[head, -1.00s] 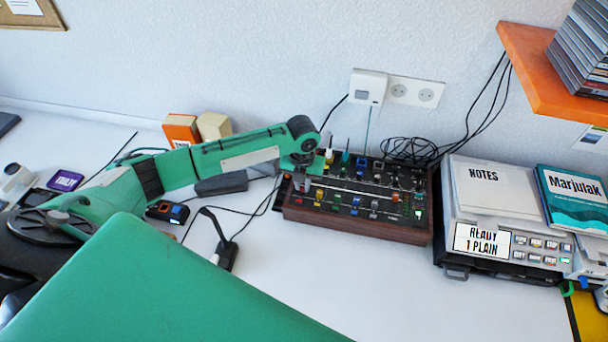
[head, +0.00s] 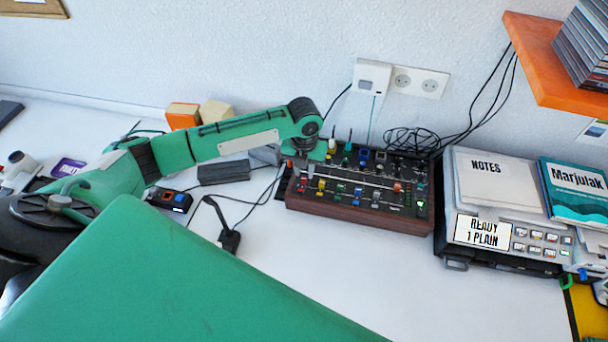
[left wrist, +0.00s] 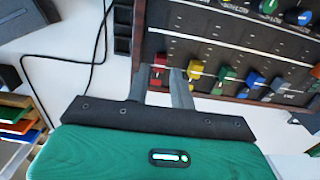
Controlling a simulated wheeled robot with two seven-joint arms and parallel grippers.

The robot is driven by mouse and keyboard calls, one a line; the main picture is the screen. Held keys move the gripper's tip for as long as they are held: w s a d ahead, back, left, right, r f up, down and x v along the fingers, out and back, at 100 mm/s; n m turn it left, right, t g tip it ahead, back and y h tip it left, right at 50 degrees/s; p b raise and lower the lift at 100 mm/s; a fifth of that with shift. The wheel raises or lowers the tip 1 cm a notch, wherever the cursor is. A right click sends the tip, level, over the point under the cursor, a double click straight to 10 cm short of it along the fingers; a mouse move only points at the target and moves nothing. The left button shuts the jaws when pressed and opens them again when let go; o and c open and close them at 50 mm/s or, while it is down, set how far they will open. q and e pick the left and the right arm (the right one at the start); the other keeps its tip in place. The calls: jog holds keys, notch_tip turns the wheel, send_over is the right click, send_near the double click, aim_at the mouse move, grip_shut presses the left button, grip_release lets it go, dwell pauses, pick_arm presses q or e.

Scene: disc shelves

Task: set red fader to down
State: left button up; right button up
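The red fader (head: 301,184) is the leftmost coloured cap on the black mixer with wooden sides (head: 360,222). In the left wrist view the red cap (left wrist: 158,60) stands near the front of the panel, left of the yellow cap (left wrist: 194,70). My left gripper (head: 297,166) is over the mixer's left end. In the left wrist view its two fingers (left wrist: 160,88) are apart, with the red cap seen at the gap between them. I cannot tell whether a finger touches it. My right gripper is not in view.
Green (left wrist: 226,76) and blue (left wrist: 252,82) caps follow to the right, with knobs behind. Black cables (head: 262,195) lie left of the mixer. A printer (head: 505,235) stands at its right, and an orange shelf (head: 560,75) hangs above.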

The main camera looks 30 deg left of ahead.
aim_at(304, 179)
pick_arm(q)
notch_tip(304, 179, up, 11)
jog(key=b, duration=0.1)
jog(key=shift+f, duration=0.15)
dwell(0.5)
